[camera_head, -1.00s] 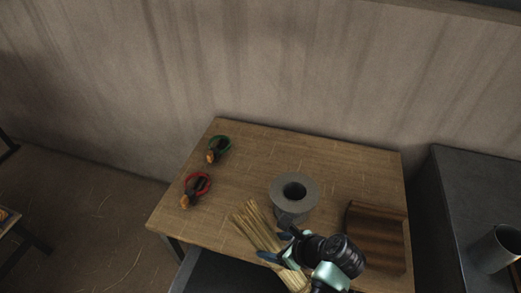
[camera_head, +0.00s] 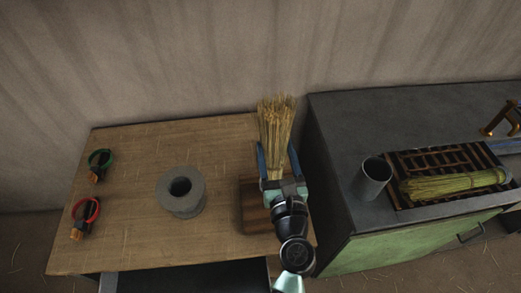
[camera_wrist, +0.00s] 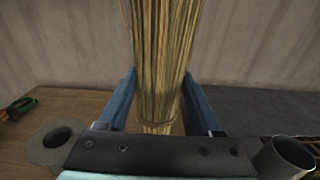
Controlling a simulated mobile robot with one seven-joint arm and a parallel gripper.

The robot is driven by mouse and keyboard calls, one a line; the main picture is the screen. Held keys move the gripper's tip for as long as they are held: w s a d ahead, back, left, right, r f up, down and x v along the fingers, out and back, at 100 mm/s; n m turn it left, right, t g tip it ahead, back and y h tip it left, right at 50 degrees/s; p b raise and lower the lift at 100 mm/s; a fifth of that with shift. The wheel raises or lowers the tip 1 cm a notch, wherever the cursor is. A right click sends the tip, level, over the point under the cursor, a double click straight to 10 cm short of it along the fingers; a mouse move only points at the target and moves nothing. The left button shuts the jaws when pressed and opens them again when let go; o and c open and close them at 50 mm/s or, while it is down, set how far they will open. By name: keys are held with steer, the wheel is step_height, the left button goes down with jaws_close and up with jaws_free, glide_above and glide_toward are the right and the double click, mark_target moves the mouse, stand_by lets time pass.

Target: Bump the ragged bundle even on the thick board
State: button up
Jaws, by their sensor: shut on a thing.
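The ragged bundle (camera_head: 276,130) of straw stands about upright in my gripper (camera_head: 277,165), its uneven ends fanned at the top. My gripper is shut on it, with a blue finger on each side; the wrist view also shows the bundle (camera_wrist: 160,60) between the fingers, with a band low on it. The thick board (camera_head: 255,208) is dark brown wood and lies at the right end of the wooden table, partly hidden by my gripper and arm. The bundle appears over or near the board; I cannot tell whether its lower end touches it.
A grey spool-like ring (camera_head: 181,192) stands mid-table. Green-handled (camera_head: 100,160) and red-handled (camera_head: 86,215) tools lie at the left. On the dark bench at right are a grey cup (camera_head: 372,178) and a slatted rack (camera_head: 432,160) with another straw bundle (camera_head: 452,185).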

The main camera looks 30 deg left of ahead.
mark_target(275, 171)
steer(key=shift+f+b, duration=3.55)
steer(key=shift+b, duration=0.05)
steer(key=o, duration=0.8)
steer(key=c, duration=0.5)
steer(key=shift+f, duration=0.1)
steer(key=shift+c, duration=0.2)
steer(key=shift+f+b, duration=2.3)
steer(key=shift+f, duration=0.25)
step_height(275, 171, up, 6)
steer(key=p, duration=0.5)
steer(key=shift+f+p, duration=0.2)
steer(key=shift+p, duration=0.15)
